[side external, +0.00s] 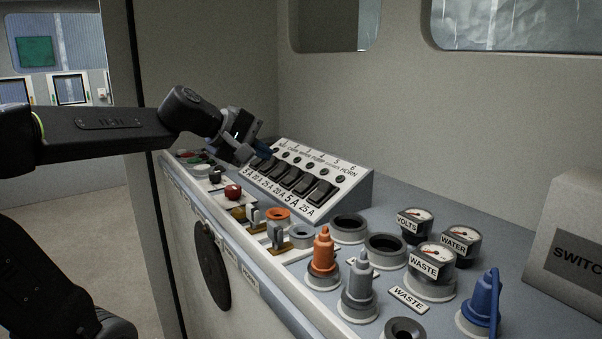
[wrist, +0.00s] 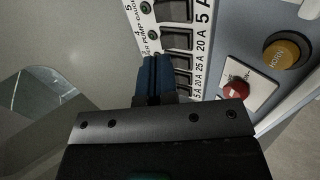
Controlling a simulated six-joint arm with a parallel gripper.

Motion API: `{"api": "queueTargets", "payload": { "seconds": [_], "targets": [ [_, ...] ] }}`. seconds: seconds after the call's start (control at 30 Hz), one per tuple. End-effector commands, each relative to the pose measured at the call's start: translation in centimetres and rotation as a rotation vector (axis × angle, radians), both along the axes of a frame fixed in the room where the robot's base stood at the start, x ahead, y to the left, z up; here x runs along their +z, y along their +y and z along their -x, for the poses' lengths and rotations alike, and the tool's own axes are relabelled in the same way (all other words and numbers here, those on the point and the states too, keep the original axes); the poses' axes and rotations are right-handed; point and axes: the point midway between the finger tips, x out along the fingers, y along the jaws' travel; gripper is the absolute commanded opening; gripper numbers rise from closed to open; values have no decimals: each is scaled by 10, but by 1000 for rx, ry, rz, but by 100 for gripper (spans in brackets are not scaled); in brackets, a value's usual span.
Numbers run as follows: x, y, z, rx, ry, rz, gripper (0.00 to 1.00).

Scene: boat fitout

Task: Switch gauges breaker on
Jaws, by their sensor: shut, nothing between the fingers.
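The sloped breaker panel (side external: 345,190) has a row of dark rocker switches with printed names, numbers and amp ratings. The gauges breaker (side external: 305,186) appears to be the rocker above the "5 A" mark, second from the near right end beside HORN. In the wrist view, the rocker beside the large "5 A" (wrist: 176,10) looks like the same one, partly cut by the top edge. I cannot tell its on or off position. My gripper (side external: 264,153) is shut and empty, at the far left end of the panel. Its blue fingers (wrist: 159,75) cover some rockers in the wrist view.
A red knob (side external: 232,191) and small levers line the front edge. Orange (side external: 324,252), grey (side external: 360,280) and blue (side external: 483,300) plugs stand nearer the camera. VOLTS (side external: 414,222), WATER (side external: 460,241) and WASTE (side external: 433,264) gauges stand right. Space above the panel is open.

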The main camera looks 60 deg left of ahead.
Motion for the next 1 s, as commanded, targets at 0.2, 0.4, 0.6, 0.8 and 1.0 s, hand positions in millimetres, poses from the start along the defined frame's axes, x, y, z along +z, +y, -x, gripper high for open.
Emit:
{"api": "queueTargets", "payload": {
  "seconds": [0.2,0.4,0.6,0.8,1.0],
  "targets": [
    [-28,-1,-39,-4,5,4,0],
    [-49,-1,-70,-4,5,4,0],
    [-62,0,-89,-1,3,2,0],
    [-65,0,-94,1,1,0,0],
    [-65,0,-94,1,1,0,0]
  ]
}}
